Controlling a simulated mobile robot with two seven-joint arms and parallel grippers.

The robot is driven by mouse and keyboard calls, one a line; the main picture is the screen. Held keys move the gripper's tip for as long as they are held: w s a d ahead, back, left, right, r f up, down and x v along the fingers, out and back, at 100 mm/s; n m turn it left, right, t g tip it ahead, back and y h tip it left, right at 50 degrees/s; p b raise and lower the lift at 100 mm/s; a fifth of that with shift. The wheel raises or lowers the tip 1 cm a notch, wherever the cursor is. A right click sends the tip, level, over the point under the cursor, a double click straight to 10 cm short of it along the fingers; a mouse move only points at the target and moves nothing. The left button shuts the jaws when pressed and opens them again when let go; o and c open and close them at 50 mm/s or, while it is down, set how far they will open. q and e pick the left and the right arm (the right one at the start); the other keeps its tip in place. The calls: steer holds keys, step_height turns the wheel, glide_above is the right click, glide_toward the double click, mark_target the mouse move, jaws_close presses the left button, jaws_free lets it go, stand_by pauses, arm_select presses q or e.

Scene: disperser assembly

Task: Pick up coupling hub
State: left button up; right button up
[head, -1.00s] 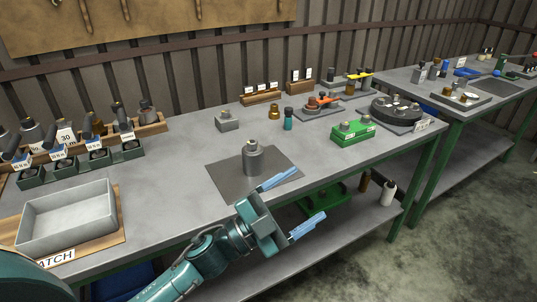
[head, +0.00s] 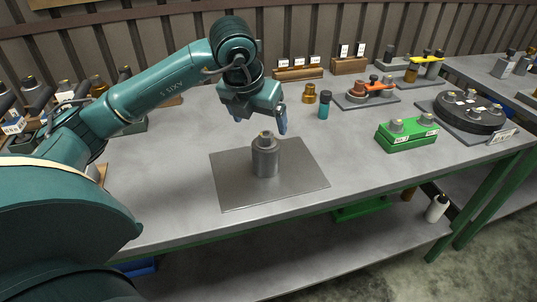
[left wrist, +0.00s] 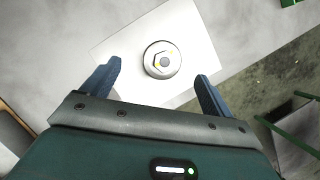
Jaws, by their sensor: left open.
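A grey stepped metal cylinder, which looks like the coupling hub (head: 265,158), stands upright on a grey square mat (head: 230,190) in the middle of the table. In the left wrist view the cylinder (left wrist: 162,59) shows from above as a round disc with a hexagonal centre. It appears between the two blue fingers of my left gripper (left wrist: 158,72), nothing gripped. My right gripper is not in view.
A green block with grey knobs (head: 407,135), a teal bottle (head: 325,106), a brass part (head: 310,93) and a round dark fixture (head: 468,112) stand to the right. My left arm hides part of the table's left side. Table around the mat is clear.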

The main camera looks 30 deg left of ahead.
mark_target(265, 136)
arm_select(q)
steer(key=x, duration=0.3)
steer(key=shift+f, duration=0.3)
steer(key=shift+d+p+x, duration=0.15)
steer(key=shift+d+x, duration=0.05)
steer(key=shift+x, duration=1.2)
steer(key=shift+d+p+x, duration=0.15)
steer(key=shift+x, duration=1.25)
steer(key=shift+s+f, duration=0.1)
steer(key=shift+s, duration=0.1)
steer(key=c, duration=1.7)
steer(key=shift+c, duration=0.4)
